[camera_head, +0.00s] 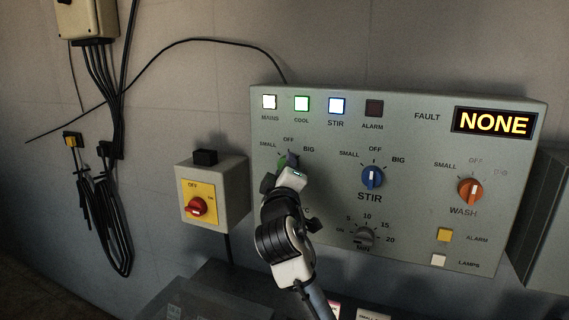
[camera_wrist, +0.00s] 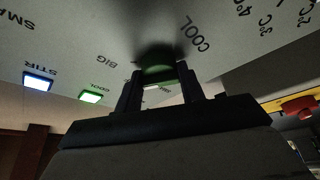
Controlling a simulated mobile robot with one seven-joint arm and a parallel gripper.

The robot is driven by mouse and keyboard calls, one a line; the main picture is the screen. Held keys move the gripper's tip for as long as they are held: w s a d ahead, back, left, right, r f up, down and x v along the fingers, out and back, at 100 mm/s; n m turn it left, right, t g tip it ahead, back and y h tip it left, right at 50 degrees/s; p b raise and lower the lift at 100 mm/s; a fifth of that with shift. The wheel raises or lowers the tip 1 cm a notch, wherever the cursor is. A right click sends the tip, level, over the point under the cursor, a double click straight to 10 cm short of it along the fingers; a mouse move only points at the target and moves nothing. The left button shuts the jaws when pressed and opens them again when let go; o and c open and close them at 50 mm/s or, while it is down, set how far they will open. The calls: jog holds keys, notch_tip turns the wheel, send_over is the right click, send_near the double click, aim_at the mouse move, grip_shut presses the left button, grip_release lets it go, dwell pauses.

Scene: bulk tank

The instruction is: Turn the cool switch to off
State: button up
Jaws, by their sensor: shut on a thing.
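The cool switch is a green knob on the grey control panel, with the labels SMALL, OFF and BIG around it. In the head view only a sliver of the cool switch (camera_head: 283,160) shows, because my gripper (camera_head: 287,170) covers most of it. In the wrist view the green cool switch (camera_wrist: 158,73) sits between the two fingers of my gripper (camera_wrist: 160,84), which are shut on it. Its pointer is hidden, so I cannot tell which label it faces.
The blue stir knob (camera_head: 372,176) is to the right of my gripper, with a grey minutes dial (camera_head: 364,236) below it. The orange wash knob (camera_head: 470,189) is further right. A yellow-faced switch box (camera_head: 212,194) is to the left. The fault display (camera_head: 494,122) reads NONE.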

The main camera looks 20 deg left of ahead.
jog(key=n+p, duration=0.1)
jog(key=n, duration=0.1)
jog(key=n+g+p, duration=0.1)
jog(key=n, duration=0.1)
jog(key=n+g+p, duration=0.1)
jog(key=n, duration=0.1)
jog(key=shift+d+r, duration=0.1)
jog(key=shift+r, duration=0.15)
dwell(0.5)
jog(key=o, duration=1)
jog(key=shift+c, duration=0.2)
jog(key=shift+f, duration=0.1)
jog(key=b+v, duration=0.3)
jog(key=v, duration=1)
jog(key=shift+s+d+r, duration=0.2)
jog(key=shift+s, duration=0.15)
